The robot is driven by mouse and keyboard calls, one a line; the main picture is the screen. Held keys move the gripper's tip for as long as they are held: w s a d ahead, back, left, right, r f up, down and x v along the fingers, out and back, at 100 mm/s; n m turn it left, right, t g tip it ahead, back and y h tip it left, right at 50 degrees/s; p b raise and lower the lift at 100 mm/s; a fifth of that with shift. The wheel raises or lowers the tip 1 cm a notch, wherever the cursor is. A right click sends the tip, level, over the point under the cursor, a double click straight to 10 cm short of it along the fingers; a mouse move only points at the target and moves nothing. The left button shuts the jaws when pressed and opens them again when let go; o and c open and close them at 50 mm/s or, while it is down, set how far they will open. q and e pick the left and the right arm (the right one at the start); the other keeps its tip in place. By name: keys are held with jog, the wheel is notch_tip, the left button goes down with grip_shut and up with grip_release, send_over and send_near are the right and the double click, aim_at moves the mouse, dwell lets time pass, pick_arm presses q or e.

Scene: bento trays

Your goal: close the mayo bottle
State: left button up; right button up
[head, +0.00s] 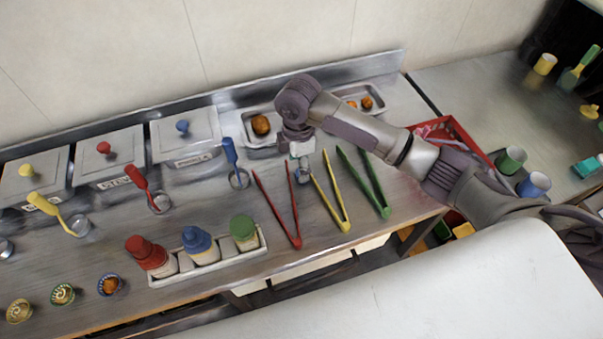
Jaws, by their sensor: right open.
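Three squeeze bottles stand in a white holder (219,266) near the counter's front edge: a red-topped bottle (146,255), a blue-topped bottle (200,247) and a green-topped bottle (243,234). No label can be read, so I cannot tell which is the mayo. The red and blue tops are stepped; the green top looks rounder and lower. My right gripper (299,158) is open, pointing down over the back of the counter, to the right of and behind the bottles, apart from them. A small round metallic thing (303,176) shows just below it. My left gripper is out of view.
Red tongs (283,219), yellow tongs (331,203) and green tongs (371,191) lie right of the bottles. Lidded containers (185,135) line the back left, with ladles before them. Small bowls (109,285) stand front left. A red crate (452,128) is at the right.

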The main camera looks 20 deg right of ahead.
jog(key=shift+f, duration=0.5)
jog(key=f, duration=0.2)
jog(key=f+p, duration=0.1)
jog(key=f, duration=0.1)
jog(key=shift+w+d+f, duration=0.1)
jog(key=shift+w+d, duration=0.05)
jog(key=shift+w, duration=0.05)
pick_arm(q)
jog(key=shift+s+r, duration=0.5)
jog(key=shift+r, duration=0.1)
pick_arm(e)
jog(key=c, duration=0.8)
jog(key=shift+c, duration=0.2)
